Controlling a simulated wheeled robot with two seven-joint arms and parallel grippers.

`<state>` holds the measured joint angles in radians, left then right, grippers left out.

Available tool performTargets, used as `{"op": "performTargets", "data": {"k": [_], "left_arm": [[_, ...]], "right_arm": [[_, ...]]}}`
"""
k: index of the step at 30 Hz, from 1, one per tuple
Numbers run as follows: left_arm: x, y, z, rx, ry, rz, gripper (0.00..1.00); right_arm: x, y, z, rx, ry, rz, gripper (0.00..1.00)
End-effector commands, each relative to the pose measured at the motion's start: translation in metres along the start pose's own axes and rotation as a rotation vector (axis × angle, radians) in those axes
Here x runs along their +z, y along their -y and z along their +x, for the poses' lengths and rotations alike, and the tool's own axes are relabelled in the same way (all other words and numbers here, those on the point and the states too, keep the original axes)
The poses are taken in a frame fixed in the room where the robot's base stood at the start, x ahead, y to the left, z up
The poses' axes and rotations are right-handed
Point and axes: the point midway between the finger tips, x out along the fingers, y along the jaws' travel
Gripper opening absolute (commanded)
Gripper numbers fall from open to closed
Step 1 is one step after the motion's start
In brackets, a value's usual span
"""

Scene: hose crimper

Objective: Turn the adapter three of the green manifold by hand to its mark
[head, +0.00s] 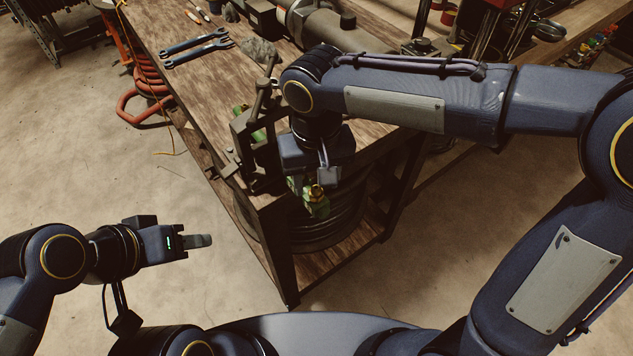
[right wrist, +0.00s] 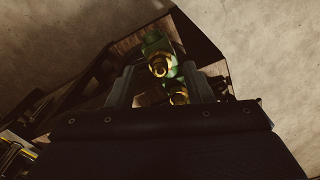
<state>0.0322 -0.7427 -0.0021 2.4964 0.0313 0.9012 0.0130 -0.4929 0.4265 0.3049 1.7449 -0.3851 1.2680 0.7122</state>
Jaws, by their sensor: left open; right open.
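The green manifold (head: 318,209) is held at the vise (head: 250,135) on the bench corner and sticks out past the edge. A brass adapter (head: 315,191) shows on its near end. My right gripper (head: 302,183) is at the manifold and hides much of it. In the right wrist view my right gripper (right wrist: 160,86) is open, with one finger on either side of the green manifold (right wrist: 155,43). Two brass adapters show there, one further out (right wrist: 159,65) and one lower (right wrist: 178,95), between the fingers. Contact cannot be told. My left gripper (head: 200,241) is open and empty, away from the bench.
Two blue wrenches (head: 196,47) lie on the wooden bench (head: 170,20), with a grey rag (head: 258,50) nearby. A grey cylindrical machine (head: 325,25) stands behind my right arm. A coiled orange hose (head: 145,100) hangs left of the bench. The floor around my left gripper is clear.

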Motion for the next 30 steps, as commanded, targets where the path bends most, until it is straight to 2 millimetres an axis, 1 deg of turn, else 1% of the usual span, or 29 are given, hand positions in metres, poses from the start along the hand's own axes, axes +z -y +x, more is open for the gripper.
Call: {"op": "performTargets", "data": {"k": [1, 3, 6, 14, 15, 25, 30], "left_arm": [[0.0, 0.0, -0.001, 0.0, 0.0, 0.0, 0.42], [0.0, 0.0, -0.001, 0.0, 0.0, 0.0, 0.42], [-0.001, 0.0, -0.001, 0.0, 0.0, 0.0, 0.42], [-0.001, 0.0, -0.001, 0.0, 0.0, 0.0, 0.42], [-0.001, 0.0, -0.001, 0.0, 0.0, 0.0, 0.42], [-0.001, 0.0, -0.001, 0.0, 0.0, 0.0, 0.42], [-0.001, -0.001, -0.001, 0.0, 0.0, 0.0, 0.42]], "right_arm": [[0.0, 0.0, 0.007, 0.001, 0.004, 0.0, 0.46], [0.0, 0.0, 0.015, 0.001, 0.003, 0.001, 0.46], [0.0, 0.0, 0.021, 0.001, 0.001, 0.001, 0.46], [0.0, 0.0, 0.023, -0.001, -0.001, 0.001, 0.46], [0.0, 0.0, 0.023, -0.001, 0.0, 0.001, 0.45], [0.0, 0.0, 0.023, -0.001, 0.0, 0.001, 0.02], [0.0, 0.0, 0.023, -0.001, 0.0, -0.007, 0.02]]}}
